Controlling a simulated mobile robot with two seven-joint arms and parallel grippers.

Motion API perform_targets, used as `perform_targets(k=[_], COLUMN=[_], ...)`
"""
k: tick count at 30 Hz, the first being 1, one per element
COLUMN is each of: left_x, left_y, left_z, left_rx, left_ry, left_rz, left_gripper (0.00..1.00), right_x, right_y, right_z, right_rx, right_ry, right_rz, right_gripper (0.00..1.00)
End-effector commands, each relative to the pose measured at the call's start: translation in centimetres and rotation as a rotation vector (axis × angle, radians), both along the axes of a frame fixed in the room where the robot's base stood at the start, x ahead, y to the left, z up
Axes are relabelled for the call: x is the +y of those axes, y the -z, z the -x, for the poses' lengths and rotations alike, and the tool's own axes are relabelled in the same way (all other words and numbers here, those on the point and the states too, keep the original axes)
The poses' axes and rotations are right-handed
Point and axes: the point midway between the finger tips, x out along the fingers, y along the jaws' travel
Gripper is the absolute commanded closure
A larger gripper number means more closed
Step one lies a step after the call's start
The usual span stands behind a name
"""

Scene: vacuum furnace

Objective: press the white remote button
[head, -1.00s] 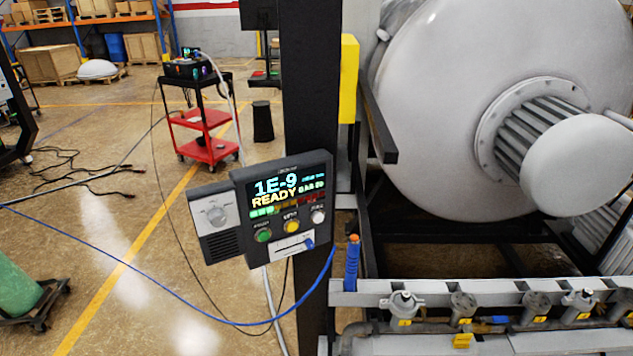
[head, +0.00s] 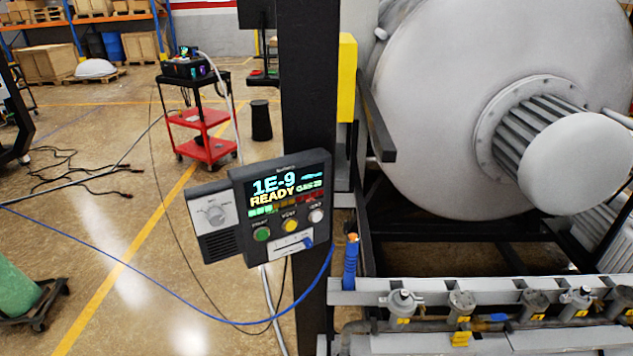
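The control box (head: 240,244) is a dark panel fixed to the black post. Its lit screen (head: 287,190) reads "1E-9" and "READY". Below the screen sit three round buttons in a row: a green button (head: 262,234), a yellow button (head: 290,226) and a white button (head: 316,216) at the right end. A slider with a blue knob (head: 307,242) lies under them. A grey side unit with a round knob (head: 216,215) adjoins the panel on the left. Neither of my grippers shows in the head view.
The black post (head: 308,90) stands behind the panel. A large grey furnace vessel (head: 440,110) and a pipe rail with valves (head: 460,304) fill the right. A blue cable (head: 150,282) hangs below the panel. A red cart (head: 205,150) stands behind on open floor.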

Motion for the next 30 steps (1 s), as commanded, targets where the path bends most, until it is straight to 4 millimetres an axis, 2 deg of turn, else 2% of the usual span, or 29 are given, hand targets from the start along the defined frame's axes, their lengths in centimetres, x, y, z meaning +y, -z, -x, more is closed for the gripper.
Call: perform_targets(k=[1, 6, 30], left_x=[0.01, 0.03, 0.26], left_y=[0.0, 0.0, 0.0], left_z=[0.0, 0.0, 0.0], left_rx=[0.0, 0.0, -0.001], left_ry=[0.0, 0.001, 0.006], left_rz=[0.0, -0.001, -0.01], left_gripper=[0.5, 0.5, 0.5], right_x=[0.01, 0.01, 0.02], right_y=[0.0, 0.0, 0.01], right_z=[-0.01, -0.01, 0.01], right_rx=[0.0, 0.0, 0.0], right_ry=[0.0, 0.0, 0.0], right_rz=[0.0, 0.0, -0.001], right_gripper=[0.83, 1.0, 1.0])
